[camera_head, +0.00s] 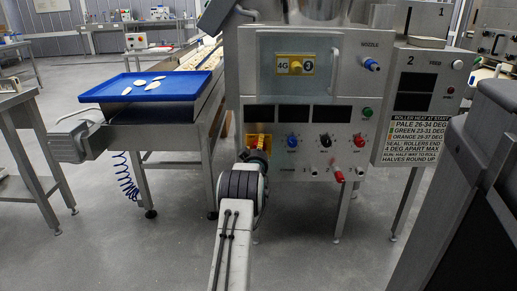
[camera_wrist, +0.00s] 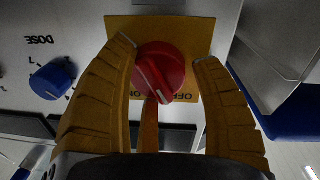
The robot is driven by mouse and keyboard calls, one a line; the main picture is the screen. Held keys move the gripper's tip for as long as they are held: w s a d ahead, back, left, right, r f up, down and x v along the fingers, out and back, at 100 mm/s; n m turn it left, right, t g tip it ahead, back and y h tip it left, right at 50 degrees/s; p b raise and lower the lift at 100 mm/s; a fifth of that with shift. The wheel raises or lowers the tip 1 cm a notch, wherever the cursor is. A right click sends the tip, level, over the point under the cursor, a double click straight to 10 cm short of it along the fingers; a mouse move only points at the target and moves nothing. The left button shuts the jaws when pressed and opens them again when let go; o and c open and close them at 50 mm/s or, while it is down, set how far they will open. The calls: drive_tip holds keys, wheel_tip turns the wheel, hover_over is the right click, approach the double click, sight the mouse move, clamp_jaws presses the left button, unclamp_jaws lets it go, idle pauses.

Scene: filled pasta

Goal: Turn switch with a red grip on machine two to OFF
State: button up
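A red-grip rotary switch (camera_wrist: 160,72) sits on an orange plate (camera_wrist: 204,30) with upside-down OFF and ON labels along its edge in the wrist view. A pale line on the grip runs from upper left to lower right, its lower end near OFF. My gripper (camera_wrist: 165,54) has its orange fingers on either side of the grip. The left finger is close to it; a gap shows at the right finger. In the head view my gripper (camera_head: 258,158) is at the lower left of the grey machine panel (camera_head: 300,170), in front of the yellow plate (camera_head: 258,139), and hides the switch.
A blue DOSE knob (camera_wrist: 52,78) is left in the wrist view. Head view: small knobs (camera_head: 325,141) and a red-tipped lever (camera_head: 339,177) are right of my gripper. The panel marked 2 (camera_head: 411,75) is further right. A blue tray (camera_head: 110,88) with pasta stands left.

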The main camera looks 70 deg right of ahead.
drive_tip(key=shift+r, duration=0.2)
drive_tip(key=c, duration=0.8)
drive_tip(key=shift+w+r+n, duration=0.1)
drive_tip(key=shift+n, duration=0.85)
drive_tip(key=shift+w+r+n, duration=0.1)
drive_tip(key=shift+n, duration=0.85)
drive_tip(key=o, duration=0.8)
drive_tip(key=shift+w, duration=0.1)
drive_tip(key=o, duration=0.3)
drive_tip(key=shift+f, duration=0.15)
drive_tip(key=shift+o, duration=0.4)
drive_tip(key=shift+f, duration=0.15)
